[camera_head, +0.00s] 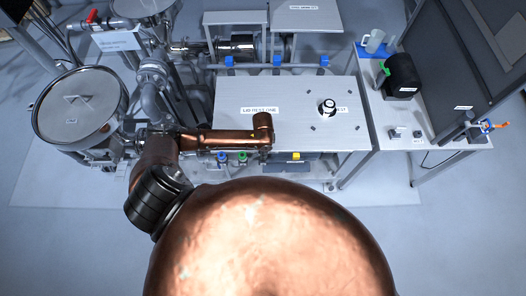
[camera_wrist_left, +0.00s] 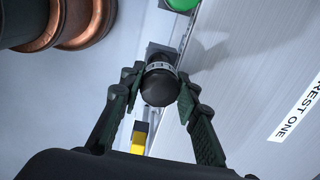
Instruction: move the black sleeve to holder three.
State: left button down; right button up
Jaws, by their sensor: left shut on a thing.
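The black sleeve (camera_wrist_left: 160,88) is a dark rounded piece with a silver ringed collar in the left wrist view. My left gripper (camera_wrist_left: 158,92) is shut on it, one finger on each side. The sleeve is over the front rail of the table; whether it is seated or lifted I cannot tell. In the head view my left arm reaches over the table's front edge and hides the sleeve and fingers. I cannot read any holder numbers, so holder three is not identifiable. My right gripper is not in view.
A blue piece (camera_head: 222,157) and a green piece (camera_head: 242,156) sit along the front edge of the table (camera_head: 300,90), left of my left wrist. A yellow piece (camera_head: 291,156) is to the right. A black-and-white round item (camera_head: 327,107) stands on the table.

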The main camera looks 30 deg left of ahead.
pick_arm(q)
jog(key=shift+f+b, duration=0.45)
jog(key=shift+f, duration=0.7)
dwell(0.4)
jog(key=c, duration=1.4)
grip_release()
jog(key=o, duration=0.5)
jog(key=shift+r, duration=0.1)
jog(key=shift+r+p, duration=2.95)
jog(key=shift+p, duration=0.65)
